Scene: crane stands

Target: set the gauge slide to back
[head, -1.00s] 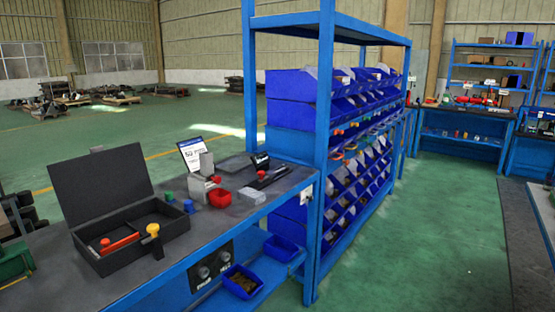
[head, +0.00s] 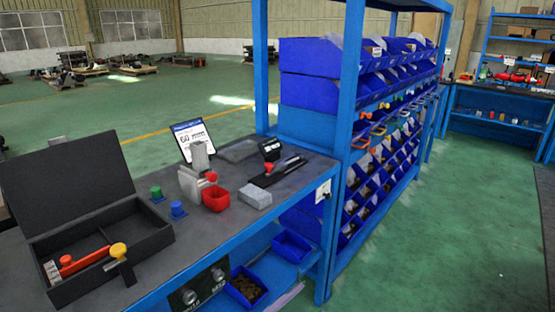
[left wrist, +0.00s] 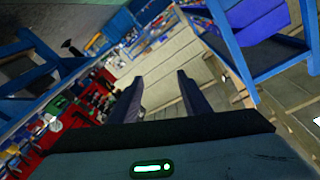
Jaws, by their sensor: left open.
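What looks like the gauge is a dark flat rail (head: 278,173) on the workbench (head: 225,253), near the blue shelf post. A red knob (head: 268,167) sits near the rail's left end, and a small dark display box (head: 270,149) stands behind it. Which setting the slide is at is too small to tell. My left gripper (left wrist: 159,77) shows only in the left wrist view, open and empty, with no bench item between its fingers. My right gripper is in neither view.
An open black case (head: 100,250) with red and yellow-knobbed tools lies at the left. A grey device (head: 198,160), red bin (head: 216,198), grey block (head: 255,199) and green and blue knobs stand on the bench. A shelf rack (head: 345,150) borders its right. Green floor (head: 450,250) is clear.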

